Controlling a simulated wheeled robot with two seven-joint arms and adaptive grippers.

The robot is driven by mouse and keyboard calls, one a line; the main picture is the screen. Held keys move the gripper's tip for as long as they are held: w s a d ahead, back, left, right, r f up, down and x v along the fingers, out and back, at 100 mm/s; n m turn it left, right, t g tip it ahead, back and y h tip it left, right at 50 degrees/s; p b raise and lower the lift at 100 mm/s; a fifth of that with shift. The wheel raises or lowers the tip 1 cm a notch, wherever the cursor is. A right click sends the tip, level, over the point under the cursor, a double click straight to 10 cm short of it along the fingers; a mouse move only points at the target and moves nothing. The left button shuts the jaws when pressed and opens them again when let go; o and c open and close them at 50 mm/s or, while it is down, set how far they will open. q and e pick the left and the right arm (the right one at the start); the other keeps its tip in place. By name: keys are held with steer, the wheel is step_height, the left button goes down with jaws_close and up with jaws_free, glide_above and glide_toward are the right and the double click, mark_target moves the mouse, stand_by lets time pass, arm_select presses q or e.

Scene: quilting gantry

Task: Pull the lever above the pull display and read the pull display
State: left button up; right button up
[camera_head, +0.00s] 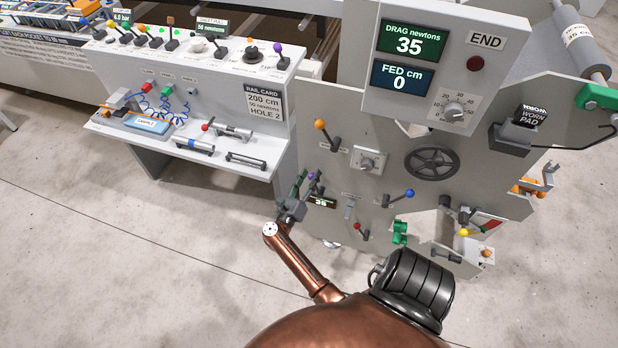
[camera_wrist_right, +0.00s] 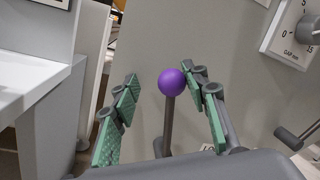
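My right gripper (camera_head: 303,184) is at this lever. In the right wrist view the purple ball (camera_wrist_right: 172,82) and its dark stem lie between the two green-padded fingers, nearer the right-hand finger. The fingers are apart, so the gripper is open; whether the right-hand finger touches the ball I cannot tell. My left gripper is not in view.
A large screen (camera_head: 408,47) above reads DRAG newtons 35 and FED cm 0. An orange-knob lever (camera_head: 321,126), a dial, a handwheel (camera_head: 432,163), a blue-knob lever (camera_head: 408,193) and a red-knob lever (camera_head: 359,228) crowd the panel. The console (camera_head: 180,75) stands left; floor is clear.

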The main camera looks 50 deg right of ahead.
step_height(320, 180, up, 10)
stand_by(0.6)
stand_by(0.4)
